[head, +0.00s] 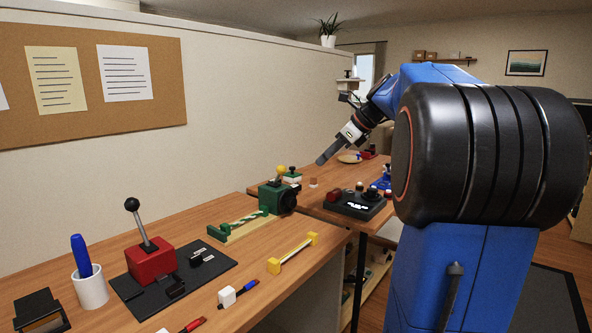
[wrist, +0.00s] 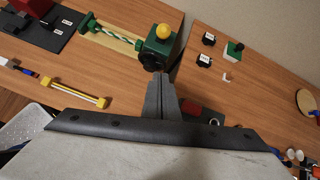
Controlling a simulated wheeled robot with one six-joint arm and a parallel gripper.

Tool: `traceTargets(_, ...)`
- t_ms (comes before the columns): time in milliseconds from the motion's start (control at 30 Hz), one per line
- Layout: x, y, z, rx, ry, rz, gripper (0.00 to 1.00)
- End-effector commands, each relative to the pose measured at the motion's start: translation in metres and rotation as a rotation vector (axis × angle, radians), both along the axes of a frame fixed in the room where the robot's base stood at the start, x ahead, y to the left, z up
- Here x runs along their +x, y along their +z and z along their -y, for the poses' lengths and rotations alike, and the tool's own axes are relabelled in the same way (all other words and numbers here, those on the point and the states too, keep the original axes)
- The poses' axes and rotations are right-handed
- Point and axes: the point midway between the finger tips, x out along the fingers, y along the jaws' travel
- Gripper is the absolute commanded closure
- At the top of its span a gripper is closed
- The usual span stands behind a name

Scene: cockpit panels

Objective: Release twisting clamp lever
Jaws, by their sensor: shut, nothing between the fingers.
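A green block (head: 272,198) with a yellow ball knob (head: 281,170) and a black round part (head: 289,201) stands on the wooden bench. Beside it, a green-and-white twisted bar (head: 240,223) lies between green end pieces on a pale wooden base. I cannot tell for sure which part is the clamp lever. In the wrist view the block (wrist: 154,45), its knob (wrist: 163,31) and the twisted bar (wrist: 110,35) show ahead of my gripper. My gripper (head: 321,160) is shut and empty, in the air above and right of the block. Its fingertips (wrist: 160,76) appear just below the black part.
A yellow bar (head: 293,253) lies near the front edge. A red box with a black lever (head: 150,262) and a cup with a blue handle (head: 90,289) stand left. A dark button box (head: 355,203) sits on the right-hand bench. A wall runs behind.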

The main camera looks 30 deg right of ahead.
Motion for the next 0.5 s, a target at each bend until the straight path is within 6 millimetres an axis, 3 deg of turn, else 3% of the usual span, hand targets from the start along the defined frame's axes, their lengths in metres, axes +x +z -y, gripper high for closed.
traceTargets(267, 0.004, -0.004, -0.002, -0.001, 0.002, -0.001, 1.0)
traceTargets(500, 0.024, -0.029, -0.013, -0.001, 0.004, -0.001, 1.0)
